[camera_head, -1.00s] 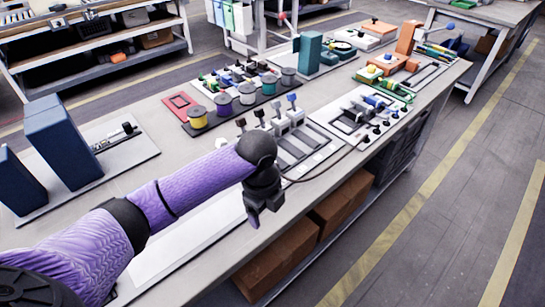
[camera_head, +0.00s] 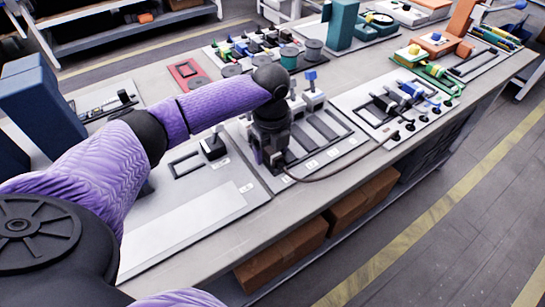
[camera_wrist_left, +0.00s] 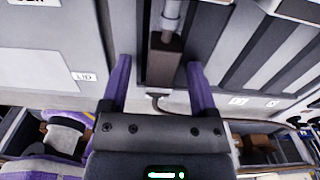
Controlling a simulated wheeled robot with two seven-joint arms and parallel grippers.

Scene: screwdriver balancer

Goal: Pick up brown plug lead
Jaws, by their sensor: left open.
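The brown plug lead (camera_wrist_left: 164,62) lies in a slot of the grey board, seen in the left wrist view, with a light grey cylindrical part at its far end. Its dark cable (camera_wrist_left: 158,102) leaves its near end. My left gripper (camera_wrist_left: 158,66) is open, with one purple finger on each side of the plug and visible gaps between. In the head view my left gripper (camera_head: 274,156) is over the front of the slotted board (camera_head: 318,152) and hides the plug. The cable (camera_head: 340,172) shows there, curving right. My right gripper is not in view.
A light panel with small black knobs (camera_head: 410,125) stands to the right of the slotted board. Spools (camera_head: 313,52) and a red frame (camera_head: 187,71) are behind. Blue blocks (camera_head: 42,98) stand at the left. Cardboard boxes (camera_head: 283,255) sit on the shelf below the table.

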